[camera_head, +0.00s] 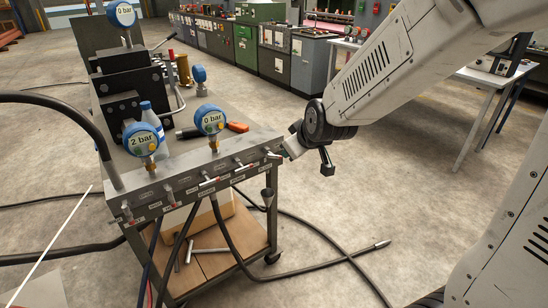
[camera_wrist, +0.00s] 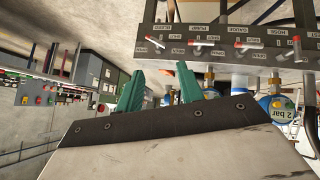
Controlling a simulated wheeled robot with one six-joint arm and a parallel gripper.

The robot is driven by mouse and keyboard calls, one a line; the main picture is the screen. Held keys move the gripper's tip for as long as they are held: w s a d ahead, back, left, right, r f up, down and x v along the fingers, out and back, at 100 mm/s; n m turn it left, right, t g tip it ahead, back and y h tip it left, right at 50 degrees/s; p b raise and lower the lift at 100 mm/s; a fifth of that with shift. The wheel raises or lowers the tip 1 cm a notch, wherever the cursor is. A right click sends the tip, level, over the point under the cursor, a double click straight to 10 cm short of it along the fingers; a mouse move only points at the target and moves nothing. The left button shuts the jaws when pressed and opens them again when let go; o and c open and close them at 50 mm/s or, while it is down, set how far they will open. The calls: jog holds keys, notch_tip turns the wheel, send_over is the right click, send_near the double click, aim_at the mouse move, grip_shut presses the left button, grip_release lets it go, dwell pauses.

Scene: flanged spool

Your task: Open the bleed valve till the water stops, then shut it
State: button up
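A grey valve manifold (camera_head: 182,183) runs along the cart's front edge, with several small red-and-white valve handles. In the wrist view, turned upside down, the manifold (camera_wrist: 230,12) carries label plates; the leftmost upper one seems to read BLEED. The bleed valve's handle (camera_wrist: 156,42) is below that label, apart from my fingers. My gripper (camera_wrist: 160,69) has two green fingers spread apart with nothing between them. In the head view my gripper (camera_head: 291,147) is at the manifold's right end, its fingertips hard to make out. I see no water flow.
A 2 bar gauge (camera_head: 140,139) and a 0 bar gauge (camera_head: 210,119) stand on the manifold. Another 0 bar gauge (camera_head: 121,14) is behind. A black hose (camera_head: 300,268) trails over the floor. A white table (camera_head: 490,85) stands right.

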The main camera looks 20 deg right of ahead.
jog(key=w+f+n+t, duration=0.3)
jog(key=w+f+t, duration=0.2)
jog(key=w+f, duration=0.45)
jog(key=n+t+h, duration=0.2)
jog(key=n+t, duration=0.1)
jog(key=t, duration=0.1)
send_near(274, 157)
jog(key=w, duration=0.5)
jog(key=w+d, duration=0.1)
jog(key=w, duration=0.2)
jog(key=w+f, duration=0.1)
jog(key=w, duration=0.2)
jog(key=shift+d, duration=0.2)
jog(key=shift+r, duration=0.1)
grip_shut()
